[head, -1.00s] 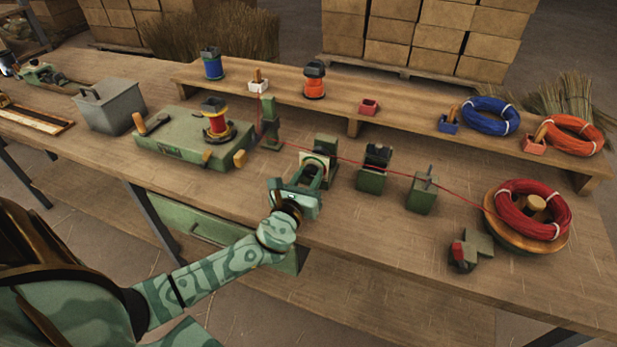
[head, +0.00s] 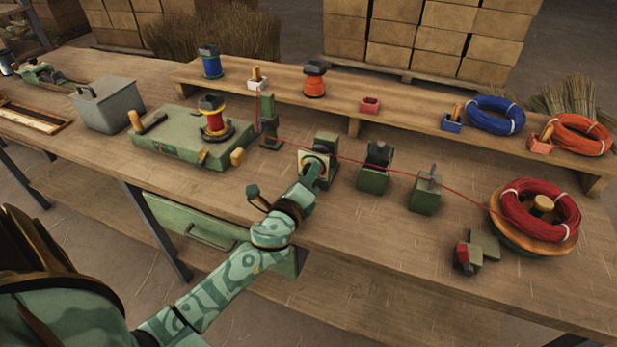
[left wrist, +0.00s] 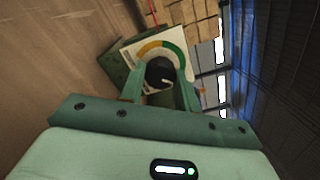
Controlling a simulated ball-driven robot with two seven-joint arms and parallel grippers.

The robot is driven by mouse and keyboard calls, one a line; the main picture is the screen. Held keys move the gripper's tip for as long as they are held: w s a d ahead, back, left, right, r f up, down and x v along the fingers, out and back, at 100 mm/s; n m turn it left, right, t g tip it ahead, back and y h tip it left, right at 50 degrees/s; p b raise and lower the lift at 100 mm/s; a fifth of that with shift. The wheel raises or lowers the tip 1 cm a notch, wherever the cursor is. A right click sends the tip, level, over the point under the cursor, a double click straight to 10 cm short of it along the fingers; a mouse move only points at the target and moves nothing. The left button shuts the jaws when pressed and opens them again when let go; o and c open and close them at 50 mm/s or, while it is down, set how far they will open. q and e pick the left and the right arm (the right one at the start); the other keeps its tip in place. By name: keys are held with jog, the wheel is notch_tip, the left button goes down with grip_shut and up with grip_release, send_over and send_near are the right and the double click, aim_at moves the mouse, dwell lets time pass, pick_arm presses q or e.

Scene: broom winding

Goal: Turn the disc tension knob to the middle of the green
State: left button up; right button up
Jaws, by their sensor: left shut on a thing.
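The disc tension knob (left wrist: 160,74) is a round black knob with a pale pointer mark. It sits on a white dial plate (left wrist: 127,57) with a coloured arc of orange-yellow and green, on a green block (head: 327,145). My left gripper (head: 310,178) reaches the front of this block; in the left wrist view its two fingers (left wrist: 158,82) stand on either side of the knob, shut on it. The pale mark points toward the lower right of that picture. In the head view the gripper hides most of the dial. My right gripper is not in view.
A red thread runs from a green post (head: 268,128) past the dial block, a second green block (head: 374,172) and a third (head: 426,192) to a red coil (head: 512,205). A winder box (head: 170,150) stands to the left.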

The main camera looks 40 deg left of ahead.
pick_arm(q)
jog(key=n, duration=0.4)
jog(key=shift+n, duration=0.3)
jog(key=shift+n+p, duration=0.45)
jog(key=shift+n, duration=1.55)
jog(key=o, duration=1)
